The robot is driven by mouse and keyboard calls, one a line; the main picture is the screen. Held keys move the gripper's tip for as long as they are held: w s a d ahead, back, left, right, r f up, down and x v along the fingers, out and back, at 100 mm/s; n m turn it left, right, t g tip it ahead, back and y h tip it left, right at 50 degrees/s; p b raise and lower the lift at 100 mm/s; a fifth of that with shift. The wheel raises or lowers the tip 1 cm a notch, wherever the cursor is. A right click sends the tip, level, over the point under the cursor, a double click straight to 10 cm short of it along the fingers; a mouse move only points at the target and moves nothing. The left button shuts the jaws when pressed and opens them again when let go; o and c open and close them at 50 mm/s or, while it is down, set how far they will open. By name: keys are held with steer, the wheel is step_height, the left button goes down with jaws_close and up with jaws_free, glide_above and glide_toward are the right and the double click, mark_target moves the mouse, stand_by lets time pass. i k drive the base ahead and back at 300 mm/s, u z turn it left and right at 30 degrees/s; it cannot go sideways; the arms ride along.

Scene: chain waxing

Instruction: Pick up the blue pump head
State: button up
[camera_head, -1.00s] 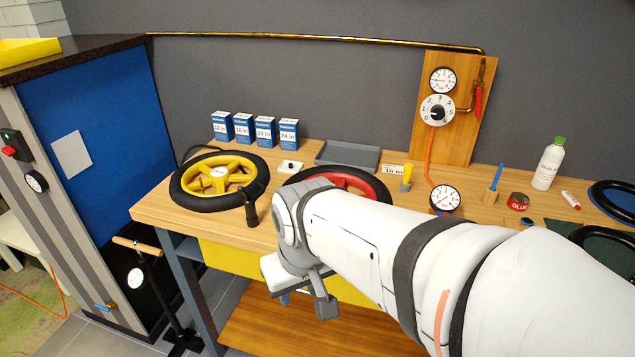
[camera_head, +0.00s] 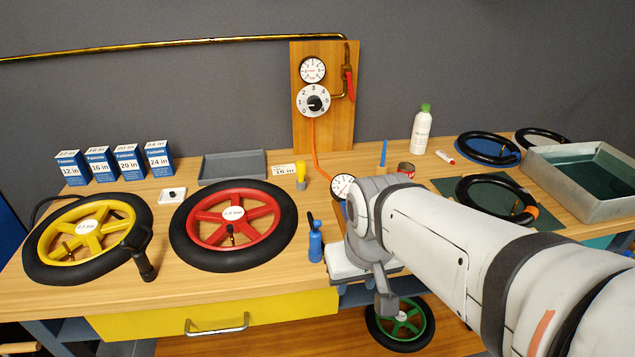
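A small blue pump head (camera_head: 315,242) with a black lever on top stands upright on the wooden table, near the front edge, just right of the red wheel. My gripper (camera_head: 372,290) is at the end of my white arm, to the right of the pump head and apart from it, by the table's front edge. Its fingers are mostly hidden by my wrist, so I cannot see whether they are open or shut. A yellow pump head (camera_head: 301,174) with a grey base stands farther back on the table.
A red wheel (camera_head: 247,216) and a yellow wheel (camera_head: 103,226) lie on the table at left. A pressure gauge (camera_head: 343,187) with an orange hose sits behind my wrist. A grey tray (camera_head: 233,166) and blue boxes (camera_head: 128,162) stand at the back. A water basin (camera_head: 570,206) is at right.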

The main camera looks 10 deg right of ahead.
mark_target(314, 239)
steer(key=z, duration=1.75)
steer(key=k, duration=1.35)
steer(key=u, duration=1)
steer(key=i, duration=1)
steer(key=u, duration=0.05)
